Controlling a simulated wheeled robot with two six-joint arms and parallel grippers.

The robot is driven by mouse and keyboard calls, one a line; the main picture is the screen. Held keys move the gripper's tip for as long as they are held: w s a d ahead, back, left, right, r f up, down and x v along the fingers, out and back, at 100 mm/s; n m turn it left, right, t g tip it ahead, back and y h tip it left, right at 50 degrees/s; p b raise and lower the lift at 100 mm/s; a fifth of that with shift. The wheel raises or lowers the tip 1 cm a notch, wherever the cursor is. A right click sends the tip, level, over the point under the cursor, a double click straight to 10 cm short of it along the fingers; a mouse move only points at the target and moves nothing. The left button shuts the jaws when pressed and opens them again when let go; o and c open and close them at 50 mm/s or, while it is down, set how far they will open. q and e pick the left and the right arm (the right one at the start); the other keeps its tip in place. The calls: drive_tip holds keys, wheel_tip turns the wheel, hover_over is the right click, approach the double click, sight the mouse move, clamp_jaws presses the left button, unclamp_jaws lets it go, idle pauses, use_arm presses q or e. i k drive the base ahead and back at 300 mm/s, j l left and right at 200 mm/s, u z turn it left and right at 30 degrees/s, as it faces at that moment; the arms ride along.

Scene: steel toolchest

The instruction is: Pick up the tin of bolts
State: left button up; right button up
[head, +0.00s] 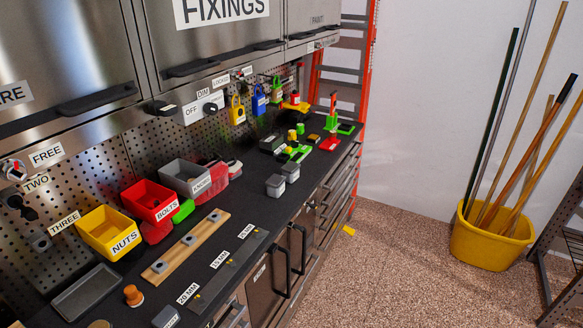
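A red open bin (150,199) labelled BOLTS hangs at the pegboard above the dark worktop, between a yellow bin and a grey bin. I cannot see its contents clearly. No tin can be plainly made out as holding bolts. A small grey box (166,317) with a label too small to read stands at the bottom edge of the view. Two small grey containers (275,186) stand farther along the worktop. Neither of my grippers is in view.
A yellow bin (106,231) labelled NUTS, a grey tray (87,292), a wooden strip (187,246) and a metal strip (228,271) crowd the near worktop. Padlocks (237,110) hang behind. A yellow bucket (491,245) of poles stands right; the floor between is mostly clear.

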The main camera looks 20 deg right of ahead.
sight(290, 169)
drive_tip(key=i+l, duration=0.35)
drive_tip(key=l, duration=0.15)
drive_tip(key=i+l, duration=0.35)
drive_tip(key=l, duration=0.15)
drive_tip(key=i+l, duration=0.3)
drive_tip(key=l, duration=0.2)
